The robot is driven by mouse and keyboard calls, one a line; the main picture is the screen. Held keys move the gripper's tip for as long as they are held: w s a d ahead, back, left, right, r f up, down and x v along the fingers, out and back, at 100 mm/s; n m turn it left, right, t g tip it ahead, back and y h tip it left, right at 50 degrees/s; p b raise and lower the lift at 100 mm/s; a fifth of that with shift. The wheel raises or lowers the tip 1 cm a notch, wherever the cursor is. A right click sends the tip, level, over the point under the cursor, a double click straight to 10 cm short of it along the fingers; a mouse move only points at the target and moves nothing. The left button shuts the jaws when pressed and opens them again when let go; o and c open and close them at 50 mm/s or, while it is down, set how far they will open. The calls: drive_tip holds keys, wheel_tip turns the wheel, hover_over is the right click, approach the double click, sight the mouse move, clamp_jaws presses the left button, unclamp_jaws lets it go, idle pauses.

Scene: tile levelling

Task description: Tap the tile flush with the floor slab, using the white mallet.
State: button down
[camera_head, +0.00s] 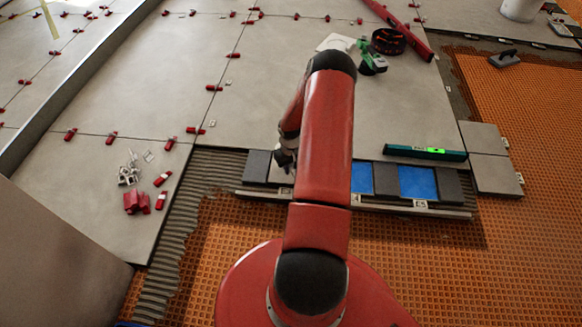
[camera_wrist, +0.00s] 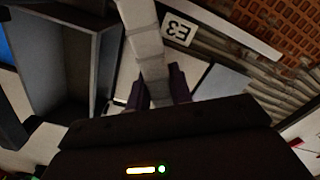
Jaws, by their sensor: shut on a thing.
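In the wrist view, my gripper (camera_wrist: 162,92) is shut on a pale, segmented bar (camera_wrist: 146,40), which looks like the handle of the white mallet. The mallet's head cannot be made out. The grey floor slab (camera_head: 235,125) lies behind the tray. Two loose-edged grey tiles, one (camera_head: 483,137) behind the other (camera_head: 492,175), lie at its right edge with clips. I cannot tell which tile stands proud.
The tray has dark blocks and blue recesses (camera_head: 418,182). A green level (camera_head: 425,153) lies behind it. White and red clips (camera_head: 137,202) lie to the left. A green-and-black tool (camera_head: 371,58) and red bar (camera_head: 398,28) are farther back. Orange matting (camera_head: 535,130) is open at right.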

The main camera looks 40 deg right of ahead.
sight(291, 180)
wheel_tip(291, 180, down, 6)
drive_tip(key=b, duration=0.4)
drive_tip(key=shift+r, duration=0.2)
drive_tip(key=shift+r+p, duration=0.45)
wheel_tip(291, 180, up, 5)
drive_tip(key=p, duration=0.3)
